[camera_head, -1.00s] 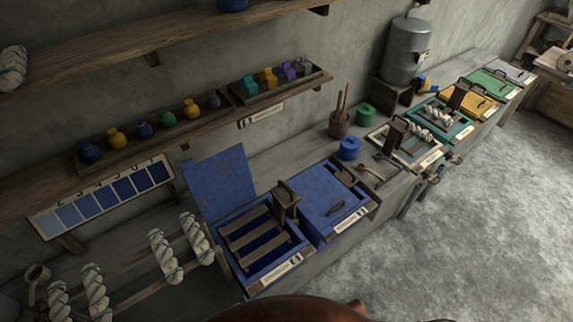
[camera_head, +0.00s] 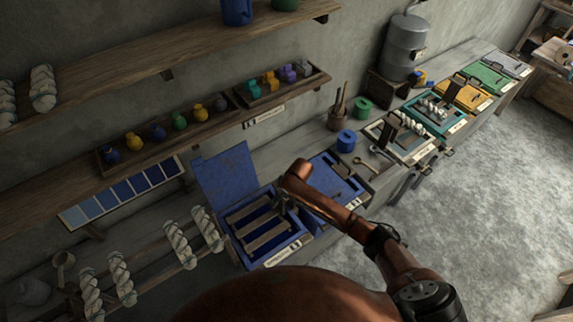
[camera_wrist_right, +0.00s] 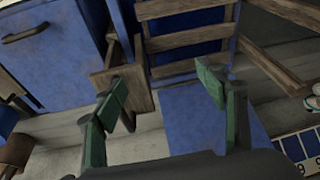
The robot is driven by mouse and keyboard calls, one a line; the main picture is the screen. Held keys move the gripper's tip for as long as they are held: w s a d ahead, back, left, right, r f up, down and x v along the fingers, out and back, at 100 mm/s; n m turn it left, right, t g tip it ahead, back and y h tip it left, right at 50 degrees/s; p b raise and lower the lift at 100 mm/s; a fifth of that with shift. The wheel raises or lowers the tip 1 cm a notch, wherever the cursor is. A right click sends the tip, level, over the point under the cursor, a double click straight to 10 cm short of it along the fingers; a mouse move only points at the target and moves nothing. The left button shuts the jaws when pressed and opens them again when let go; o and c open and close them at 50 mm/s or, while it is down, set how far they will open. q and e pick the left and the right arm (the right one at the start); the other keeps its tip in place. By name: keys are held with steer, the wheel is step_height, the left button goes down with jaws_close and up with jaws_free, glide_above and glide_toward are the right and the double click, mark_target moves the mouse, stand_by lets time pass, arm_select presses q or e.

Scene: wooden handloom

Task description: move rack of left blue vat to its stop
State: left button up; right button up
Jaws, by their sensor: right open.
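The left blue vat (camera_head: 281,256) stands on the bench with its blue lid (camera_head: 226,176) raised against the wall. Its wooden rack of slats (camera_head: 262,228) lies inside the vat, and the slats also show in the wrist view (camera_wrist_right: 190,38). A brown wooden block (camera_wrist_right: 139,88) stands at the vat's side, close to one green-padded finger. My right gripper (camera_wrist_right: 167,88) is open, its fingers apart, with nothing visibly held between them. In the head view my right arm reaches over the vat's right side and hides part of it. My left gripper is out of view.
A closed blue vat (camera_head: 326,207) adjoins on the right, partly behind my right arm. Twisted pale skeins (camera_head: 180,245) hang on wooden bars to the left. A blue pot (camera_head: 346,140) and several other vats stand farther along the bench.

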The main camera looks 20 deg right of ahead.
steer(key=shift+m+h, duration=0.3)
steer(key=shift+h, duration=0.2)
steer(key=w+d+r, duration=0.1)
steer(key=w+r, duration=0.1)
steer(key=w+d+r, duration=0.1)
steer(key=w, duration=0.2)
steer(key=w+d+r, duration=0.1)
steer(key=w+r, duration=0.1)
steer(key=w, duration=0.1)
steer(key=shift+w+d+r+b, duration=0.15)
steer(key=shift+d+r+b, duration=0.05)
steer(key=shift+r+b, duration=0.15)
steer(key=shift+w+d+r, duration=0.1)
steer(key=shift+w+d, duration=0.1)
steer(key=shift+w, duration=0.15)
steer(key=shift+b, duration=0.3)
steer(key=b+x, duration=0.2)
steer(key=b, duration=0.1)
steer(key=s+b+x, duration=0.1)
steer(key=b+x, duration=0.5)
steer(key=shift+s+d+f, duration=0.3)
steer(key=shift+s, duration=0.05)
steer(key=shift+r, duration=0.15)
arm_select(q)
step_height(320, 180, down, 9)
steer(key=shift+p, duration=0.35)
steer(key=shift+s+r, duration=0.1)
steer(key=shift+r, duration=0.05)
arm_select(e)
steer(key=shift+f, duration=0.25)
